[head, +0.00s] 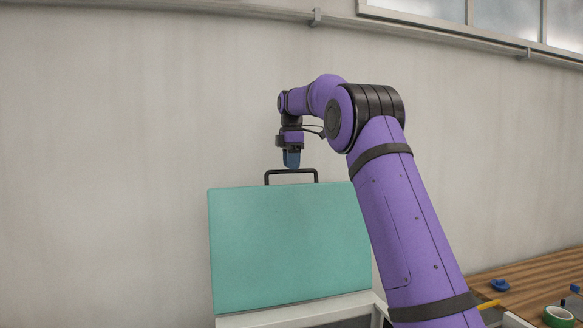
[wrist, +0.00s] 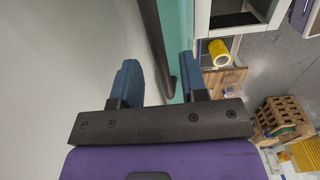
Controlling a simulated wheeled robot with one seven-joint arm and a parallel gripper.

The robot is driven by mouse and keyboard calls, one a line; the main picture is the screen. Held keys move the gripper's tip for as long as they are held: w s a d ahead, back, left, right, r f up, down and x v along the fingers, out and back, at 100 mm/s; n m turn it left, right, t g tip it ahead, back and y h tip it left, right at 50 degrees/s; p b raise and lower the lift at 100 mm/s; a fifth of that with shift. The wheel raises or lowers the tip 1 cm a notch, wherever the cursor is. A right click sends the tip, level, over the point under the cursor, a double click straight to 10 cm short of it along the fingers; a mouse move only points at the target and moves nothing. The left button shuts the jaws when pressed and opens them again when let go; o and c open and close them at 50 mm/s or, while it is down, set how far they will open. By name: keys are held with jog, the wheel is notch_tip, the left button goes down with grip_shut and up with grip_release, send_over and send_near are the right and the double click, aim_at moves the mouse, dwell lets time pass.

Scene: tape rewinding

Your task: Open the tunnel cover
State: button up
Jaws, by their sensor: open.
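The teal tunnel cover (head: 290,245) stands raised, nearly upright, with its broad face toward the head camera. Its black handle (head: 306,171) rises from the top edge. My gripper (head: 291,163) points down at the handle's top bar, its blue fingers overlapping the bar's left part in the head view. In the wrist view my gripper (wrist: 158,65) is open, and the dark handle (wrist: 150,35) runs between the two blue fingers, nearer the right one. The teal cover (wrist: 180,30) shows just right of it. I cannot tell whether either finger touches the handle.
A white frame (head: 300,313) lies under the cover. A wooden table (head: 545,268) at the right holds a blue part (head: 499,285) and a green tape roll (head: 558,316). The wrist view shows a yellow roll (wrist: 219,53) and a wooden crate (wrist: 283,118). A bare wall stands behind.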

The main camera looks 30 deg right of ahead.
jog(key=shift+f, duration=0.7)
jog(key=shift+c, duration=0.4)
